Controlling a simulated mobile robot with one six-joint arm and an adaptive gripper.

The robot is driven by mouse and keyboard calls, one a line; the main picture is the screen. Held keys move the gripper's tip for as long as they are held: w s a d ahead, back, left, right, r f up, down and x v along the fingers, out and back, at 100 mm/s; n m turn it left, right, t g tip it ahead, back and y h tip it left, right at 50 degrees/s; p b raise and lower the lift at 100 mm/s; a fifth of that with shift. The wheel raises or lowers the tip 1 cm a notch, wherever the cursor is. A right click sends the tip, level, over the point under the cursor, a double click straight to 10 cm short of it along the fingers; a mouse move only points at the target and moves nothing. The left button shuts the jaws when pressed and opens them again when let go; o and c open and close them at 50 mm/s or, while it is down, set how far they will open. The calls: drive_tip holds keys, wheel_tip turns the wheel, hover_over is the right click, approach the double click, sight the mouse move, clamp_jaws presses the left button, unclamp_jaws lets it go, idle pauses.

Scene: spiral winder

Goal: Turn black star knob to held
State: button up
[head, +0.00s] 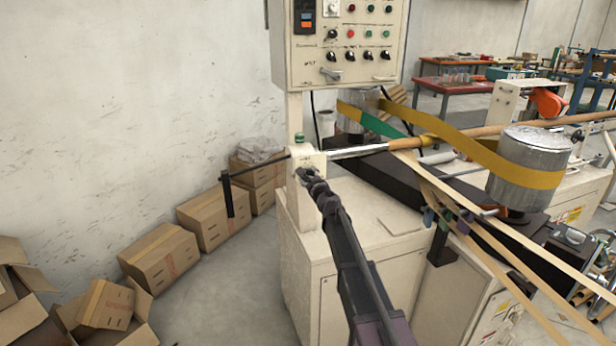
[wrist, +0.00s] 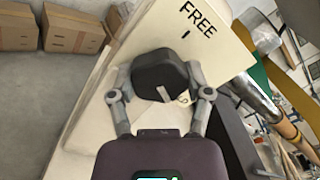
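The black star knob (wrist: 160,74) is a dark, lobed knob on the cream face of the machine, filling the middle of the wrist view. A pale pointer mark (wrist: 163,93) shows on its lower side. The word FREE with a short tick (wrist: 197,22) is printed above and to the right of it; the pointer does not face that tick. My gripper (wrist: 160,80) has one finger on each side of the knob, and both fingertips appear to touch it. In the head view my gripper (head: 308,178) is at the cream post, and the knob is mostly hidden there.
A crank with a black handle (head: 229,196) sticks out left of the post. A control panel (head: 342,42) stands above. A tube with yellow belt (head: 455,145) and drum (head: 530,158) lies to the right. Cardboard boxes (head: 158,254) line the wall; floor between is clear.

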drive_tip(key=shift+c, duration=1.2)
drive_tip(key=shift+w+n, duration=0.1)
drive_tip(key=shift+n, duration=0.5)
drive_tip(key=o, duration=1.2)
drive_tip(key=shift+c, duration=0.2)
drive_tip(key=v, duration=1.2)
